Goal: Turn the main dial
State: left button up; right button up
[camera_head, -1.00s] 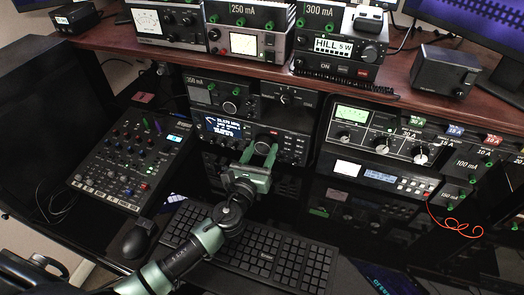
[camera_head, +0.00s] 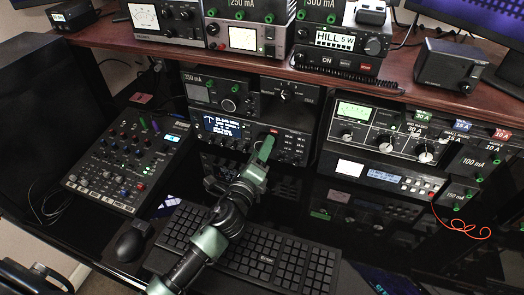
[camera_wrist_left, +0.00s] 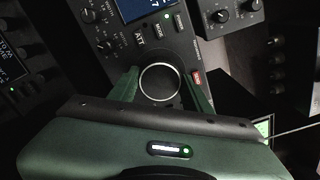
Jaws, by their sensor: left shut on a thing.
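The main dial (camera_wrist_left: 160,82) is a large round knob with a pale ring, on the front of the dark radio (camera_head: 292,146) with the lit blue display (camera_head: 222,126). In the wrist view the dial sits between the two green fingers of my left gripper (camera_wrist_left: 161,86), which are shut on its sides. In the head view my left gripper (camera_head: 263,150) reaches up to the radio's front and hides most of the dial. Its fingers look nearly edge-on there, one behind the other. My right gripper is not in view.
A black keyboard (camera_head: 285,260) and a mouse (camera_head: 133,240) lie below my left arm. A mixer panel (camera_head: 125,160) stands at left. An amplifier unit (camera_head: 372,135) stands at right. A wooden shelf (camera_head: 130,37) with more radios runs above.

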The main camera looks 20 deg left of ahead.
pick_arm(q)
jog(key=shift+n, duration=1.1)
jog(key=o, duration=1.4)
jog(key=shift+c, duration=0.2)
jog(key=shift+s+a+b, duration=0.2)
jog(key=shift+s+b, duration=0.15)
jog(key=shift+s, duration=3.6)
